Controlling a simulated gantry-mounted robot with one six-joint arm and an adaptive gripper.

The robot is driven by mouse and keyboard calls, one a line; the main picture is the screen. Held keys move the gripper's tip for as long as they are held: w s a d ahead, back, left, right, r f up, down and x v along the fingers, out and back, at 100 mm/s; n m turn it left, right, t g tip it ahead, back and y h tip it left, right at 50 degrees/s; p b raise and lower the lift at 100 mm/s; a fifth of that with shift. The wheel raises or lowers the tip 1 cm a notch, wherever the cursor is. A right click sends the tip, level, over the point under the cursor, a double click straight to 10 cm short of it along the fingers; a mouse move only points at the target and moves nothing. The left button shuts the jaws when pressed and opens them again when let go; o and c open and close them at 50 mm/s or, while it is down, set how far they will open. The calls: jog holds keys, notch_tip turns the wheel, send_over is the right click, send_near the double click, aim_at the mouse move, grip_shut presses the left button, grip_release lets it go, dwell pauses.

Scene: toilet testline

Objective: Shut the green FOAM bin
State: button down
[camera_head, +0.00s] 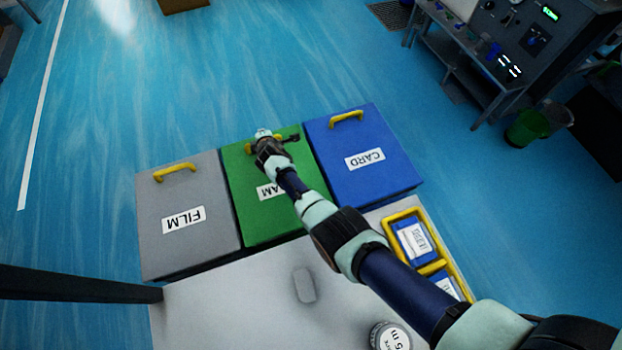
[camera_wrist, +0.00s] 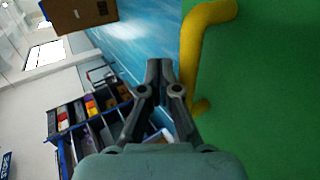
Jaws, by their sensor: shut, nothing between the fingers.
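The green FOAM bin (camera_head: 270,219) stands between the grey FILM bin and the blue CARD bin, and its lid looks down, level with theirs. My arm lies across the bin and hides part of its label. My gripper (camera_head: 277,136) is at the far edge of the green lid, by its yellow handle, which is mostly hidden in the head view. In the wrist view my gripper (camera_wrist: 158,62) is shut and empty. Its fingertips are just left of the yellow handle (camera_wrist: 190,60), with the green lid (camera_wrist: 265,90) beyond; I cannot tell whether they touch the handle.
The grey FILM bin (camera_head: 185,240) and blue CARD bin (camera_head: 375,178) flank the green bin, each with a yellow handle. A pale table (camera_head: 235,310) carries a yellow-rimmed tray (camera_head: 392,221) and a round labelled item (camera_head: 388,337). Open blue floor (camera_head: 200,80) lies behind the bins.

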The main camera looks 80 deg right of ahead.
jog(key=shift+r, duration=0.1)
notch_tip(320, 180, up, 14)
jog(key=w+d+p, duration=0.1)
jog(key=d+p, duration=0.1)
jog(key=p, duration=0.6)
jog(key=shift+w+d+f, duration=0.15)
jog(key=shift+w+f, duration=0.05)
jog(key=shift+w, duration=0.05)
